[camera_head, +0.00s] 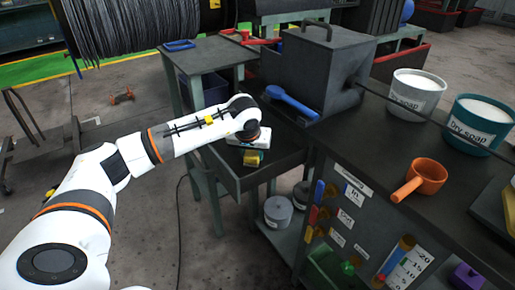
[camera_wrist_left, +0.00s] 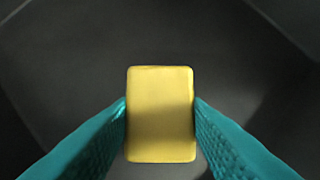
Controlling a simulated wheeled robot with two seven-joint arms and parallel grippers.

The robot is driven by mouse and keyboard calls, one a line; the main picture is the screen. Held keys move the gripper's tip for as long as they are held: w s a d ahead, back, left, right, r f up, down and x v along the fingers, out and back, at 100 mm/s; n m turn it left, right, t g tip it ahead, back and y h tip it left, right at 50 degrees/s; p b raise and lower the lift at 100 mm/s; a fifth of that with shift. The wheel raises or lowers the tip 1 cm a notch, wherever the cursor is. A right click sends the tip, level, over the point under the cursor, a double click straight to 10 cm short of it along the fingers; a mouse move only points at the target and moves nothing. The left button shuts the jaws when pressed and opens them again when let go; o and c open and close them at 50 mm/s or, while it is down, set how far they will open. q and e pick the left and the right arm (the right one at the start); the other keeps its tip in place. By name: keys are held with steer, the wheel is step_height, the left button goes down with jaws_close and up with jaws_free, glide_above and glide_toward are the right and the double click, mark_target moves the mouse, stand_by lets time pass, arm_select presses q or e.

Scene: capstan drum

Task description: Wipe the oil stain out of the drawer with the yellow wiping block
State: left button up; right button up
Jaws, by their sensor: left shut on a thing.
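My left gripper (camera_head: 251,152) reaches from the left over the open drawer (camera_head: 278,165) and points down. It is shut on the yellow wiping block (camera_head: 253,158). In the left wrist view the two teal fingers (camera_wrist_left: 160,118) press the sides of the block (camera_wrist_left: 160,113). The dark drawer floor (camera_wrist_left: 215,50) shows behind the block; I cannot tell whether the block touches it. I see no oil stain in either view; the arm and block hide part of the drawer. My right gripper is not in view.
Soap buckets (camera_head: 416,95) and an orange scoop (camera_head: 420,178) are to the right. Grey cans (camera_head: 278,211) sit below. A small table (camera_head: 207,56) stands behind.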

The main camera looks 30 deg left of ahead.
mark_target(235, 167)
arm_select(q)
steer(key=shift+s+a, duration=0.3)
steer(key=shift+s, duration=0.35)
steer(key=shift+s+a, duration=0.25)
steer(key=shift+s, duration=0.45)
steer(key=shift+s+a, duration=0.3)
steer(key=shift+s, duration=0.35)
steer(key=shift+s+a+f+b, duration=0.1)
steer(key=shift+s+a+b, duration=0.25)
steer(key=shift+s, duration=0.4)
steer(key=shift+s+a+f, duration=0.2)
steer(key=shift+s+f, duration=0.2)
steer(key=shift+f, duration=0.05)
steer(key=shift+b, duration=0.3)
steer(key=shift+w, duration=0.1)
steer(key=shift+w+d+r, duration=0.15)
steer(key=shift+w+d, duration=0.05)
steer(key=shift+w, duration=0.05)
steer(key=shift+w+r, duration=0.25)
steer(key=shift+w, duration=0.1)
